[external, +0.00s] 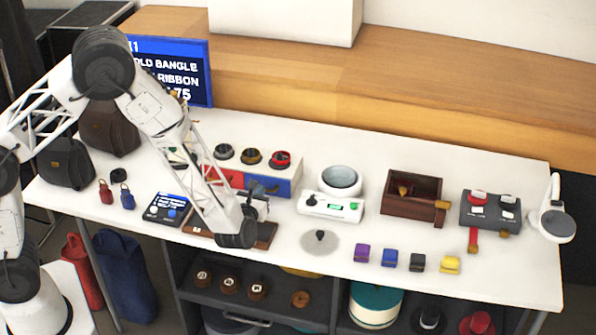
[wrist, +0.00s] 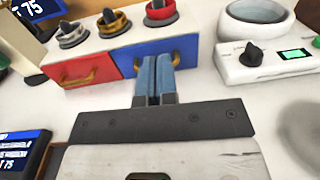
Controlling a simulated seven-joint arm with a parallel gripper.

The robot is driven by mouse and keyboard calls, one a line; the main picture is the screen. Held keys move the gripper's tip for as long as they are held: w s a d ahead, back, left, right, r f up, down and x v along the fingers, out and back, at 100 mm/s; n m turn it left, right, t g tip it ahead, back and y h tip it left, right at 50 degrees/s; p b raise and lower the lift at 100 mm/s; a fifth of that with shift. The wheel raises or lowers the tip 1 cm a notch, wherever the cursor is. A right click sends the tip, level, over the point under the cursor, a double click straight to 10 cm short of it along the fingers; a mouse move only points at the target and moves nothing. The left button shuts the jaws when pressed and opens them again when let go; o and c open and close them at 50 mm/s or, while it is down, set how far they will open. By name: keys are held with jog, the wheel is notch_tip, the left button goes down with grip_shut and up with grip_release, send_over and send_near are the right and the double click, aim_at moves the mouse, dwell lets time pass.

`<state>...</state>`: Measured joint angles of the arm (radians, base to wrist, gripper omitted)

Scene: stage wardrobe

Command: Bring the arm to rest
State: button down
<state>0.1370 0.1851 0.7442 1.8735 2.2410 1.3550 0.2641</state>
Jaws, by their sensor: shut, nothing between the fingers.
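My gripper (external: 262,190) is low over the white table, in front of a small drawer box. In the wrist view my gripper (wrist: 154,72) is shut, its two blue-grey fingers together with nothing between them. The fingers point at the blue drawer (wrist: 187,48) and cover part of its front; I cannot tell whether they touch it. The red drawer (wrist: 78,70) with its brass handle is to the left. Both drawers look closed. Bangles on dark stands (external: 252,157) line the box top.
A white device (external: 318,207) with a bowl (external: 341,180) stands right of my gripper. Further right are a brown box (external: 398,208), a grey switch unit (external: 478,212) and a white lamp (external: 552,222). Several small coloured blocks (external: 389,258) line the front edge. A sign (external: 195,75) stands behind my arm.

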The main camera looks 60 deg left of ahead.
dwell(0.3)
jog(key=s+a+r+n+g, duration=0.4)
jog(key=s+r+n+g, duration=0.25)
jog(key=s+r, duration=0.35)
jog(key=s+a+r+n+g, duration=0.4)
jog(key=s+r+n+g, duration=0.1)
jog(key=s+r+n, duration=0.35)
jog(key=s+d+r+n+h, duration=0.3)
jog(key=s+d+n+h, duration=0.1)
jog(key=s, duration=0.4)
jog(key=s+d+r+n+h, duration=0.4)
jog(key=s, duration=0.5)
jog(key=s+d+r+n+h, duration=0.3)
jog(key=s+d+n+h, duration=0.1)
jog(key=s, duration=0.5)
jog(key=shift+r+t, duration=0.35)
jog(key=shift+r, duration=0.05)
